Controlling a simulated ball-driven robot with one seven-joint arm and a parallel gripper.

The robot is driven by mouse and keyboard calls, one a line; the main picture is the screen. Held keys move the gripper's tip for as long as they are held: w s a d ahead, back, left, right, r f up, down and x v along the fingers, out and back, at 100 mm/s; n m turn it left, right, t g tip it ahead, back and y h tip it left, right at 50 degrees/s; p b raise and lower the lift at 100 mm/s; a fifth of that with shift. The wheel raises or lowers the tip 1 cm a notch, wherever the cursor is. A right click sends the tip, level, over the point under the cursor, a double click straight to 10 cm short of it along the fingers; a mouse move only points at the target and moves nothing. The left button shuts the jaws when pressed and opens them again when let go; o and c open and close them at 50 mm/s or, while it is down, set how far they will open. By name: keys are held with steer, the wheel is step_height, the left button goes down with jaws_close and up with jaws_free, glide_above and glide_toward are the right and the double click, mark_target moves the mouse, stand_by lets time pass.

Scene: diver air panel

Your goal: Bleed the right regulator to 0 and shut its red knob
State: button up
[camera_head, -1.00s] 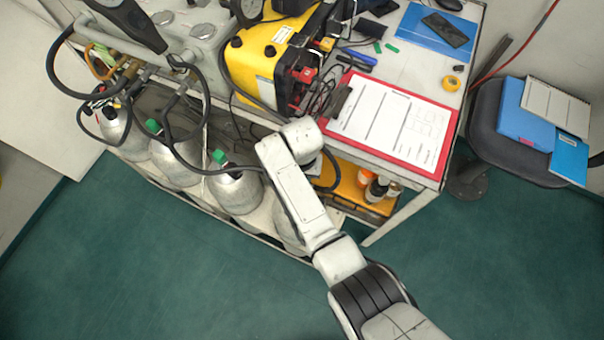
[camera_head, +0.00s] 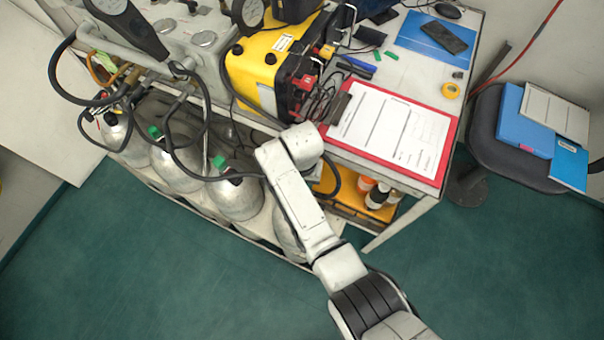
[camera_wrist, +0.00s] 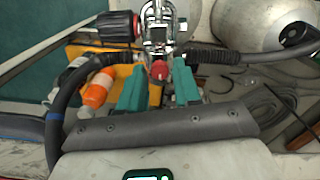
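The red knob (camera_wrist: 160,70) shows in the wrist view on the underside of a chrome regulator (camera_wrist: 157,36). A black handwheel with a red band (camera_wrist: 120,25) sits on the regulator's left, and black hoses run off both sides. My gripper (camera_wrist: 159,84) is open, its two teal fingers on either side of the knob; I cannot tell whether they touch it. In the head view my arm hides the gripper and this regulator. The rightmost silver cylinder (camera_head: 287,238) is mostly hidden behind my arm. No pressure reading is legible.
Silver cylinders (camera_head: 236,198) with green-capped valves and looping hoses stand left of my arm. The bench corner with a red clipboard (camera_head: 440,160) lies close above it. Orange and white bottles (camera_head: 378,195) stand on the lower shelf. The green floor in front (camera_head: 160,280) is clear.

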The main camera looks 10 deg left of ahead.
step_height(320, 180, up, 10)
steer(key=shift+r, duration=0.15)
stand_by(0.3)
